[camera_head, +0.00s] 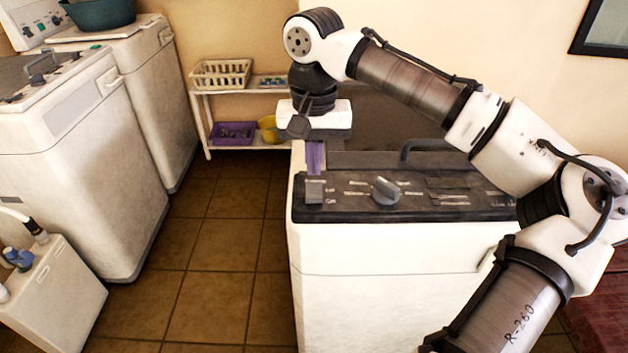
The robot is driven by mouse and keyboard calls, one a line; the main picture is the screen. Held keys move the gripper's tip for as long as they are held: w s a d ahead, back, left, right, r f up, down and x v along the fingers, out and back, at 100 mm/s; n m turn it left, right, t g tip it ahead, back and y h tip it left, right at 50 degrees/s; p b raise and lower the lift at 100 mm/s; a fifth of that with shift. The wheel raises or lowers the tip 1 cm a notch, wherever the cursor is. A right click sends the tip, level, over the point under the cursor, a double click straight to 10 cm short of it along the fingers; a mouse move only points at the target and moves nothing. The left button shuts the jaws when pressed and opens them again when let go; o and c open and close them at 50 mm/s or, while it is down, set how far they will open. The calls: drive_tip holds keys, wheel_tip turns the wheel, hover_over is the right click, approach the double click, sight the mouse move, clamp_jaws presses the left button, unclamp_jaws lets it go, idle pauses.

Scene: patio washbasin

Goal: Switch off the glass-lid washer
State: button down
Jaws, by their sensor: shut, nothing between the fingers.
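A white washer (390,262) stands in front of me with a dark control panel (415,208) along its near top edge. A grey switch (314,191) sits at the panel's left end, and a grey round knob (385,191) stands right of it. A dark, glass-like lid (385,112) shows behind the panel, partly hidden by my arm. My gripper (315,173) is shut and empty, with its purple fingers pointing down just above or behind the switch. I cannot tell whether they touch it, nor which position the switch is in.
Two other white machines (75,160) stand at the left, one behind the other, with a teal basin (100,14) on the rear one. A white shelf (203,120) with baskets stands at the back. Tiled floor (222,250) lies open between the machines.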

sight(314, 186)
wheel_tip(314, 186, up, 4)
drive_tip(key=p, duration=0.3)
drive_tip(key=shift+r, duration=0.1)
idle(0.5)
